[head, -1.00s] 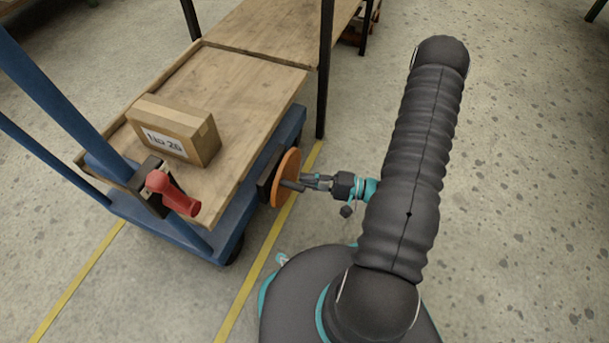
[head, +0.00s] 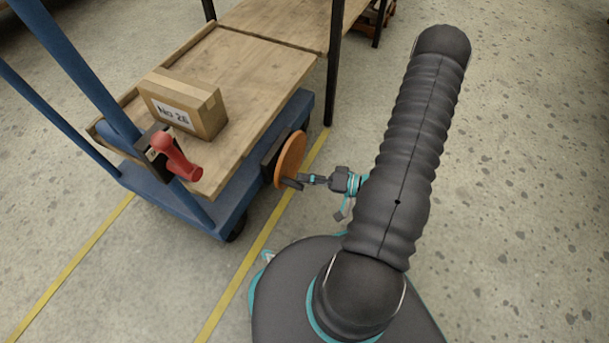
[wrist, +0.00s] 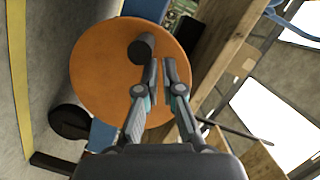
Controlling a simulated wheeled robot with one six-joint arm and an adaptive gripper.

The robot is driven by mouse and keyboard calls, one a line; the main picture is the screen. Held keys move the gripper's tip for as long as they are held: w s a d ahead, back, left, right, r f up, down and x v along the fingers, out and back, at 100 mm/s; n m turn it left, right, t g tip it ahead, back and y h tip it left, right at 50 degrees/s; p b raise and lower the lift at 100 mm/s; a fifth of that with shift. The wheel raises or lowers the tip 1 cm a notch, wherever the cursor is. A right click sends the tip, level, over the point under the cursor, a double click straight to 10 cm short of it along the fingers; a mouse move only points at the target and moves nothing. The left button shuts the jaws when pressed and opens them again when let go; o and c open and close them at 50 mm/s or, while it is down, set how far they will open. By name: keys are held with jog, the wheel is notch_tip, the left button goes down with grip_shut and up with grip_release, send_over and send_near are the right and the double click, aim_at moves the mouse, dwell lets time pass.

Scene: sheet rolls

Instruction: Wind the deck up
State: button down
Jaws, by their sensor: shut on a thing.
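The trolley's wooden deck (head: 240,77) sits on a blue frame and carries a cardboard box (head: 205,112) labelled "No 26". An orange crank wheel (head: 291,158) is on the trolley's side facing me, and its dark handle (head: 291,184) sticks out near the wheel's lower rim. My gripper (head: 306,181) is shut on the handle, in front of the wheel. In the wrist view, the wheel (wrist: 105,78) fills the left middle, with the dark handle (wrist: 142,47) by the fingertips (wrist: 161,68). The exact grip is hard to see there.
A wooden bench (head: 287,25) with dark legs adjoins the deck's far end. A red lever (head: 174,155) is on the trolley's near end by its blue posts. Yellow lines (head: 250,258) mark the floor. Open floor lies to the right.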

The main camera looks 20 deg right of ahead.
jog(key=shift+s+a+f, duration=0.15)
jog(key=shift+a+f, duration=0.1)
dwell(0.4)
jog(key=s+d+r+p, duration=0.1)
jog(key=s+d+r, duration=0.4)
jog(key=d, duration=0.4)
jog(key=shift+d+r+p, duration=0.15)
jog(key=shift+r+p, duration=0.1)
jog(key=shift+p, duration=0.15)
